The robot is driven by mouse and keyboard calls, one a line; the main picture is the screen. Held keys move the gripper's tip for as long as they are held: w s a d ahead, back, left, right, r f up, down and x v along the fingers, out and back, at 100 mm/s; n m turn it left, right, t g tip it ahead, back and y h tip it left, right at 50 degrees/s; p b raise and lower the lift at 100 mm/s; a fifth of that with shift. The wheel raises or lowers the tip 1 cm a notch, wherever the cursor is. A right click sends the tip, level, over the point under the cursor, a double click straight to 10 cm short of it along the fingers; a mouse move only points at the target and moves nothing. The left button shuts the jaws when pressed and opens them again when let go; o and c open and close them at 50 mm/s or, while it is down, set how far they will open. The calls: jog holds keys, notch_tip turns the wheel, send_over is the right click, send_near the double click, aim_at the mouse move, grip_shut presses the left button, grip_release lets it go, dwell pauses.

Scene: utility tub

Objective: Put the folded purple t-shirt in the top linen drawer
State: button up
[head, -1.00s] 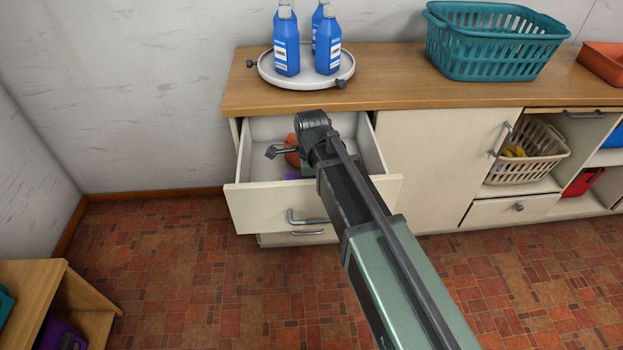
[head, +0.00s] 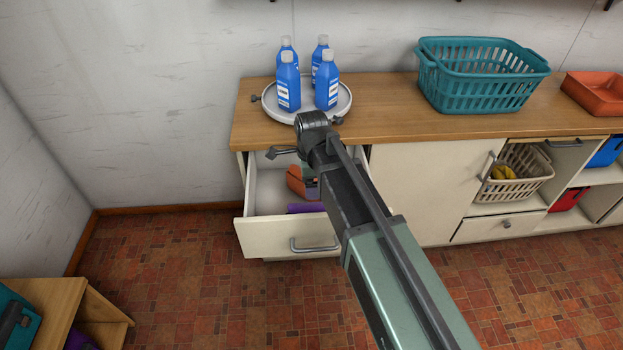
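The top drawer (head: 285,239) of the cream cabinet is pulled open. A flat purple cloth (head: 304,208), which looks like the folded t-shirt, lies in it behind the front panel; my arm hides its right part. My arm reaches over the drawer from the lower right.
On the worktop (head: 390,122) stand a round white tray (head: 341,110) with several blue bottles, a teal basket (head: 480,82) and an orange tray (head: 596,93). A beige basket (head: 518,178) sits in the open shelving. A low wooden shelf (head: 52,300) stands at lower left. The floor between is clear.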

jog(key=shift+s+d, duration=0.15)
jog(key=shift+d, duration=0.1)
jog(key=s+d+n, duration=0.2)
jog(key=d, duration=0.1)
jog(key=s+d+n, duration=0.2)
jog(key=d+n, duration=0.1)
jog(key=s+d+n, duration=0.2)
jog(key=d+n, duration=0.1)
jog(key=shift+s, duration=0.35)
jog(key=s+d+n, duration=0.6)
jog(key=n, duration=0.3)
jog(key=shift+s+d, duration=0.25)
jog(key=shift+d, duration=0.05)
